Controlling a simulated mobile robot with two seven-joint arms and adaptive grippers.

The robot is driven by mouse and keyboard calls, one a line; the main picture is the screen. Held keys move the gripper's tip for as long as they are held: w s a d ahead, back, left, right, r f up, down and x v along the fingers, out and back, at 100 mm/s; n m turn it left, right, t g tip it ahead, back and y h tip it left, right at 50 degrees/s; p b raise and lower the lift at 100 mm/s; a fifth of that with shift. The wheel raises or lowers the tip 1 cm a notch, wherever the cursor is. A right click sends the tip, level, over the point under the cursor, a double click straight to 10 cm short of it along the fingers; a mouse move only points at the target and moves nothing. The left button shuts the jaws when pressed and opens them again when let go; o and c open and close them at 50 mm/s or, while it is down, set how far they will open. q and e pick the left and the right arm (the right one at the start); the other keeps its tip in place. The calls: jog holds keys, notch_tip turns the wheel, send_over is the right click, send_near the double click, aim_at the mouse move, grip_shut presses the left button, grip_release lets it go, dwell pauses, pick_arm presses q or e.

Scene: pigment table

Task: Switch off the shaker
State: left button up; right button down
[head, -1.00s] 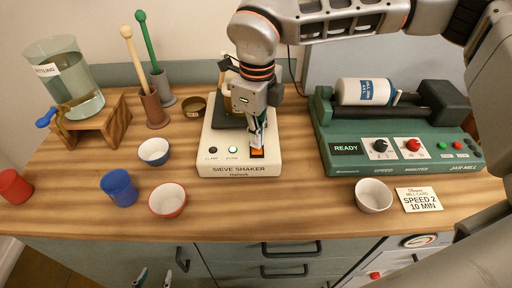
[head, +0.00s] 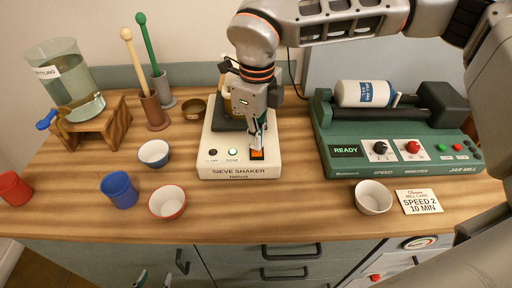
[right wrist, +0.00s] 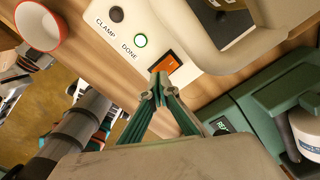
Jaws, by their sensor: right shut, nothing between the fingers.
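The sieve shaker (head: 215,168) is a cream box labelled SIEVE SHAKER on the bench. Its orange rocker switch (head: 257,155) is at the front right of its top and also shows in the right wrist view (right wrist: 168,66). The green DONE light (head: 233,152) is lit; the CLAMP knob (head: 213,152) is dark. My right gripper (head: 258,147) is shut and empty, pointing down at the switch. In the right wrist view its fingertips (right wrist: 160,90) are beside the switch; I cannot tell whether they touch it. My left gripper (head: 154,277) shows only its separated fingertips at the bottom edge.
The green jar mill (head: 345,165) with a white jar (head: 364,93) stands to the right. A white bowl (head: 373,197) and a card (head: 418,202) lie before it. Left are a blue cup (head: 119,190), a red-rimmed bowl (head: 167,202) and a blue bowl (head: 154,153).

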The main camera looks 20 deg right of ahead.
aim_at(257, 152)
jog(key=shift+f+b, duration=0.75)
jog(key=shift+f, duration=0.45)
dwell(0.9)
jog(key=shift+r+p, duration=0.5)
jog(key=shift+r, duration=0.25)
jog(key=shift+r+p, duration=1.55)
jog(key=shift+r, duration=1.25)
